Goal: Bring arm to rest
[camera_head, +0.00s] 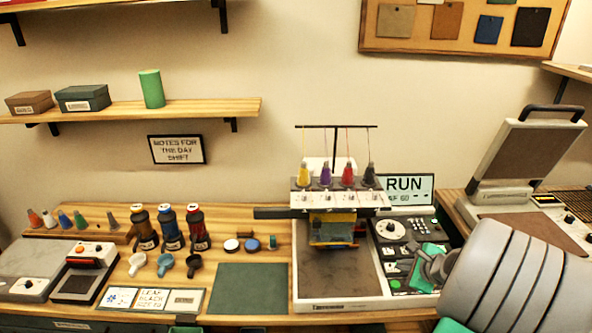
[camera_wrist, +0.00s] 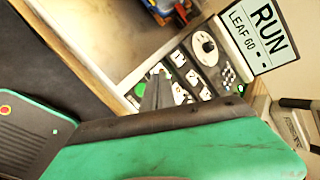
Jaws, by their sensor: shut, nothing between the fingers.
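My gripper (camera_head: 432,266) is at the right of the workbench in the head view, in front of the machine's control panel (camera_head: 404,230). Its fingers are shut with nothing between them. The wrist view shows the dark fingertips (camera_wrist: 155,92) over the lower part of the same panel (camera_wrist: 207,48). I cannot tell how far above the panel they are. My grey arm fills the lower right of the head view and hides the bench there.
An embroidery machine (camera_head: 337,205) with several thread cones stands left of my gripper. A RUN sign (camera_head: 407,189) stands behind the panel. A heat press (camera_head: 527,150) with its lid raised is at the right. A green mat (camera_head: 250,288) lies bare left of the machine.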

